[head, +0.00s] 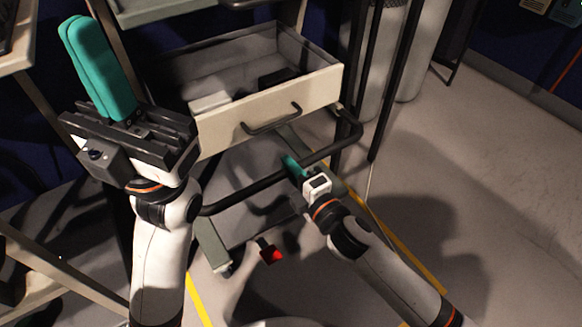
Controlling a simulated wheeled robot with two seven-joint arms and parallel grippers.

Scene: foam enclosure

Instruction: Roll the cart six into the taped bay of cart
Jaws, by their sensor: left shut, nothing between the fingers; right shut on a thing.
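The cart (222,130) stands in the upper middle of the head view, with an open grey drawer, a grey-green base and a black push handle (250,190) across its near side. No number shows on it. My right gripper (293,166) reaches in from the lower right and is shut on the black push handle. My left gripper (98,65) is raised at the upper left, teal fingers together and empty, apart from the cart. Yellow floor tape (399,246) runs on the right of the cart's base, and another strip (198,300) shows at the lower left.
A red caster pedal (270,254) shows at the base's near end. Dark items lie in the drawer. A metal frame (62,262) is close on the left. Dark posts and pale cylinders (425,50) stand behind on the right. The grey floor at right (500,170) is clear.

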